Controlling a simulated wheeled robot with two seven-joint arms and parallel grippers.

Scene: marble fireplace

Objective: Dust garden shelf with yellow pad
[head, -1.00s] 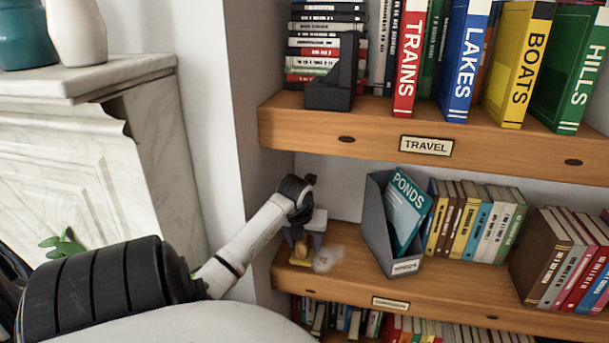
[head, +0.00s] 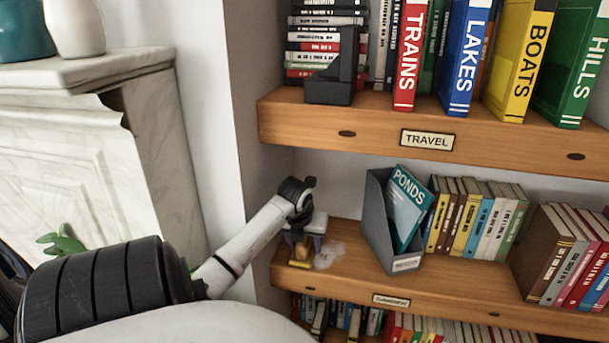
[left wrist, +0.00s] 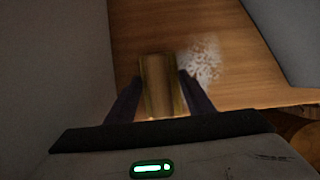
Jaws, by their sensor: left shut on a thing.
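The garden shelf (head: 345,285) is the wooden middle shelf, with a small label (head: 391,300) on its front edge. My left gripper (head: 302,252) is at the shelf's left end, pointing down. It is shut on the yellow pad (head: 301,262), which is low over the boards and looks in contact with them. In the left wrist view the pad (left wrist: 160,85) sits between the two dark fingers. A pale, speckled dust patch (head: 329,256) lies just right of the pad, and it also shows in the left wrist view (left wrist: 203,62). My right gripper is not in view.
A grey file box (head: 377,225) holding the PONDS book (head: 408,205) stands right of the dust, with a row of books (head: 480,220) beyond. The TRAVEL shelf (head: 300,125) overhangs above. A side wall (head: 262,215) bounds the left. A marble fireplace (head: 70,150) stands far left.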

